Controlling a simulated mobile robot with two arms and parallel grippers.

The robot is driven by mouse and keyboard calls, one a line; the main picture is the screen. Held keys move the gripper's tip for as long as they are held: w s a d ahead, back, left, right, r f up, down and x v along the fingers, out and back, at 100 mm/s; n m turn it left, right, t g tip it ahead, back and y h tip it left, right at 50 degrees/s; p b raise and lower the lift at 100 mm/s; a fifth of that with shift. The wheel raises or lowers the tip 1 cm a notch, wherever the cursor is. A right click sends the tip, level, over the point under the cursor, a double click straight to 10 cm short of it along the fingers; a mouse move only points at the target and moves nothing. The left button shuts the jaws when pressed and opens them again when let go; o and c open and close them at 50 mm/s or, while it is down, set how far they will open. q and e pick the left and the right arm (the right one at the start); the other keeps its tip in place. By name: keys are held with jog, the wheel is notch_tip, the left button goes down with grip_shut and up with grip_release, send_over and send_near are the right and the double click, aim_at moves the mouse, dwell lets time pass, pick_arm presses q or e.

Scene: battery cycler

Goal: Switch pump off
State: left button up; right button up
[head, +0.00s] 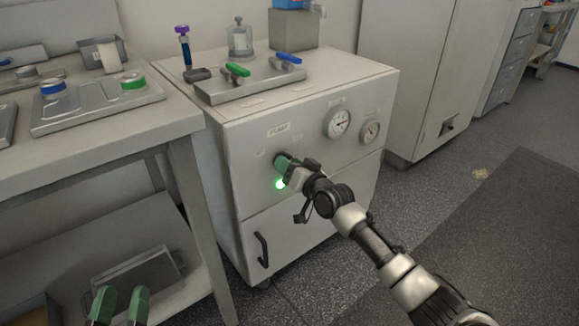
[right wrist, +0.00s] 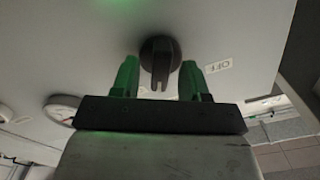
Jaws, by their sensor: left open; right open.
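The pump knob (right wrist: 160,60) is a dark round switch with a ridge on the cabinet front, seen in the right wrist view. Its ridge points down in that picture, and the OFF label (right wrist: 218,66) is to its right. My right gripper (right wrist: 160,80) is open, with one green fingertip on each side of the knob; gaps show between fingers and knob. In the head view the right gripper (head: 287,166) is at the panel below the PUMP label (head: 278,129) and hides the knob. A green lamp (head: 280,184) glows just below. My left gripper (head: 119,305) is open and empty at the bottom left.
The pump cabinet (head: 235,170) has two gauges (head: 338,122) right of the label and a black door handle (head: 262,249) below. On its top is a tray (head: 250,86) with green and blue valve handles. A bench (head: 100,122) stands at left.

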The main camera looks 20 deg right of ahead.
grip_shut()
